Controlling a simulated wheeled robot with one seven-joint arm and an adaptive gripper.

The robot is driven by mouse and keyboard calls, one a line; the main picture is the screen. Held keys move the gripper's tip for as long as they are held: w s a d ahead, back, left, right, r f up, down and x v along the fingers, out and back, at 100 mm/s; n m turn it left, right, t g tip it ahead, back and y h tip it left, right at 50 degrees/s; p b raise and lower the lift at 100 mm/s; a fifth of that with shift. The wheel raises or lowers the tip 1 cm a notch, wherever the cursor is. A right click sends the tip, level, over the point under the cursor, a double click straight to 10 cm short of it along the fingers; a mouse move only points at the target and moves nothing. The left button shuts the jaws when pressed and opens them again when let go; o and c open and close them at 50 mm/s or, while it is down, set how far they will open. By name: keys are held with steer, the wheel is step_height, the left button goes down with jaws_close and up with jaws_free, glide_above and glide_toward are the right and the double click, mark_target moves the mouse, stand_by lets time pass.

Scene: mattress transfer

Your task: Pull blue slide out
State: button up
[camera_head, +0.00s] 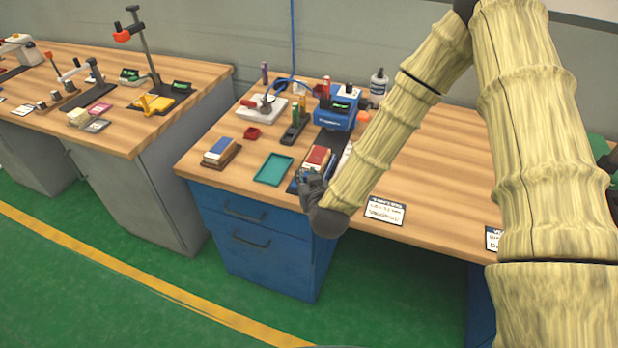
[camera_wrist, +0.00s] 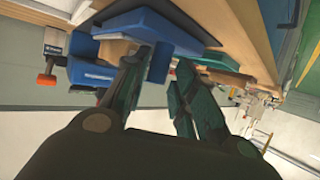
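The blue slide (camera_head: 293,186) lies at the front edge of the right workbench, under a red-and-white block (camera_head: 318,160). It is partly hidden by my gripper (camera_head: 309,182). In the wrist view the blue slide (camera_wrist: 145,25) shows at the top, with an upright blue tab (camera_wrist: 160,62) at its near end. My gripper (camera_wrist: 160,68) has its fingers apart on either side of this tab. The left finger overlaps the tab in the picture; a narrow gap shows before the right finger. I cannot tell whether either finger touches it.
A blue machine (camera_head: 336,112) stands behind the slide. A teal tray (camera_head: 273,170) and a blue-and-white block on a brown base (camera_head: 221,152) lie to the left. A label card (camera_head: 384,211) lies at the front edge. The right part of the bench (camera_head: 440,170) is mostly clear.

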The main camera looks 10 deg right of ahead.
steer(key=shift+o, duration=0.6)
steer(key=shift+r, duration=0.1)
steer(key=v, duration=0.7)
steer(key=shift+s, duration=0.25)
